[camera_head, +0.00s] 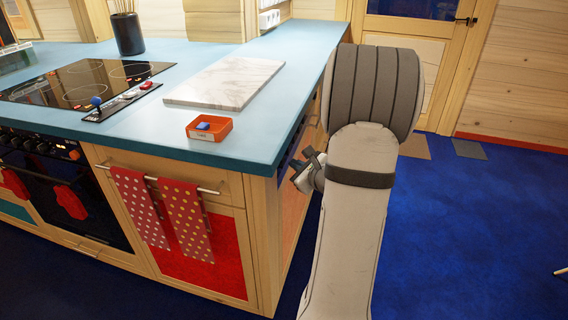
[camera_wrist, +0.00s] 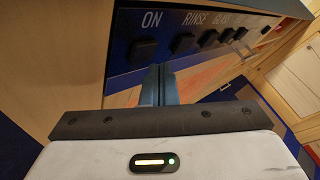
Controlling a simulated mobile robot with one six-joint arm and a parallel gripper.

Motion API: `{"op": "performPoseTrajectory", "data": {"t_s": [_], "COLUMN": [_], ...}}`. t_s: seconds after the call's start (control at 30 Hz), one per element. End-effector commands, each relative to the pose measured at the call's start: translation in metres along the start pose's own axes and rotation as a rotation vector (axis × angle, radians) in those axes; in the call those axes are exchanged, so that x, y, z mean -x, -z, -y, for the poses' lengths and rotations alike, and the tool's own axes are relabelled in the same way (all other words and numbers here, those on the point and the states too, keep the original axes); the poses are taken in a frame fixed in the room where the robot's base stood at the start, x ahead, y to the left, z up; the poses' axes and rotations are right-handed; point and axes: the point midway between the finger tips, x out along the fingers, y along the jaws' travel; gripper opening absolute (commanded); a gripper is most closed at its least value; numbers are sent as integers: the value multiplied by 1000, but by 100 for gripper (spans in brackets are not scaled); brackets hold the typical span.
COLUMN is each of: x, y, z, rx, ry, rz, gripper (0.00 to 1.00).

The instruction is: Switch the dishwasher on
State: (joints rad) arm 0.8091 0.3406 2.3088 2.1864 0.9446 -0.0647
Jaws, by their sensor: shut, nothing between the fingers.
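The dishwasher's dark control panel (camera_wrist: 170,22) fills the top of the wrist view. Its square black ON button (camera_wrist: 141,48) is at the left, under the white word ON. The RINSE button (camera_wrist: 184,43) is to its right, with further buttons beyond. My gripper (camera_wrist: 157,72) is shut and empty. Its fingertips show just below and slightly right of the ON button; I cannot tell whether they touch the panel. In the head view my gripper (camera_head: 303,177) is at the counter's right side, and my arm hides most of the dishwasher front.
The blue counter (camera_head: 240,140) carries a marble board (camera_head: 225,82), an orange tray (camera_head: 209,128) and a cooktop (camera_head: 85,82). Spotted towels (camera_head: 185,215) hang on the front rail. Blue floor (camera_head: 460,240) is open to the right, before a wooden door (camera_head: 425,60).

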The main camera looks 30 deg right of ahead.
Motion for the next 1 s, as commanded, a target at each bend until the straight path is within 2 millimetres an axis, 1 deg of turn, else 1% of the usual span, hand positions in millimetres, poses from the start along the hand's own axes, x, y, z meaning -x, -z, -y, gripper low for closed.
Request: {"op": "performPoseTrajectory", "data": {"t_s": [0.53,0.8,1.0], "x": [0,-6,-6], "y": [0,-3,-4], "z": [0,-4,-3], "rx": [0,1,0], "ry": [1,1,2], "rz": [0,1,-1], "gripper": [0,0,0]}}
